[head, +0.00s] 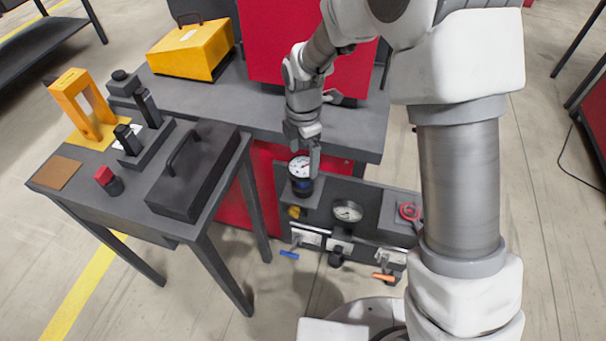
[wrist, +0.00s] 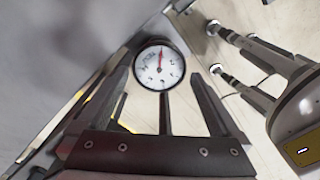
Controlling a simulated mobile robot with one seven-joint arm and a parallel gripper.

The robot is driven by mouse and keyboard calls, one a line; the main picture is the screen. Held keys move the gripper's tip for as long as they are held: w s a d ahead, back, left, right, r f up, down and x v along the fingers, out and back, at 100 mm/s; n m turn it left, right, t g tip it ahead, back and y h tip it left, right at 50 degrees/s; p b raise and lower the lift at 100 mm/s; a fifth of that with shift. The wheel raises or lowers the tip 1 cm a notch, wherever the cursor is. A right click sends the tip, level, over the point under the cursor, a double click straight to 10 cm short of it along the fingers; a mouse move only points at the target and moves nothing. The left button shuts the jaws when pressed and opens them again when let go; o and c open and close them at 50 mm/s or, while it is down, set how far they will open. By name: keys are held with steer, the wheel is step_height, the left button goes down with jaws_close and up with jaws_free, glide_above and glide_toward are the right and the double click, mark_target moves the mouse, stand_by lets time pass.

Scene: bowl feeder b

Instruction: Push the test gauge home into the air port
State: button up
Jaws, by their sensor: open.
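The test gauge (head: 300,167), with a round white dial and a dark rim, stands upright on a dark body at the left end of the low panel. My gripper (head: 306,146) is just above and beside it, pointing down. In the wrist view the gauge dial (wrist: 158,65) faces me, with a red needle, between the fingertips of my open gripper (wrist: 160,78). Gaps show on both sides of the dial there. The air port is hidden under the gauge, and I cannot tell how deep the gauge sits.
A second gauge (head: 347,211) and a red round part (head: 409,211) are on the panel to the right. Blue (head: 289,255) and orange (head: 384,277) handles stick out below. A side table (head: 70,205) holds a black case (head: 194,170). A yellow box (head: 190,50) stands behind.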

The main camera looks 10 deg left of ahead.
mark_target(303, 173)
step_height(303, 173, down, 7)
steer(key=shift+f+b, duration=0.2)
steer(key=shift+b, duration=0.8)
steer(key=shift+c, duration=0.3)
steer(key=shift+r, duration=0.1)
steer(key=c, duration=1.2)
steer(key=r+p, duration=0.1)
steer(key=r, duration=0.1)
steer(key=d+r, duration=0.1)
steer(key=r, duration=0.2)
steer(key=shift+p, duration=0.4)
steer(key=d+r, duration=0.2)
steer(key=d, duration=0.1)
steer(key=s+d+r+p, duration=0.1)
steer(key=d+r, duration=0.1)
steer(key=d, duration=0.2)
steer(key=s+d+r+p, duration=0.1)
steer(key=d+r, duration=0.1)
steer(key=d, duration=0.1)
steer(key=shift+s+d, duration=0.15)
steer(key=shift+d, duration=0.05)
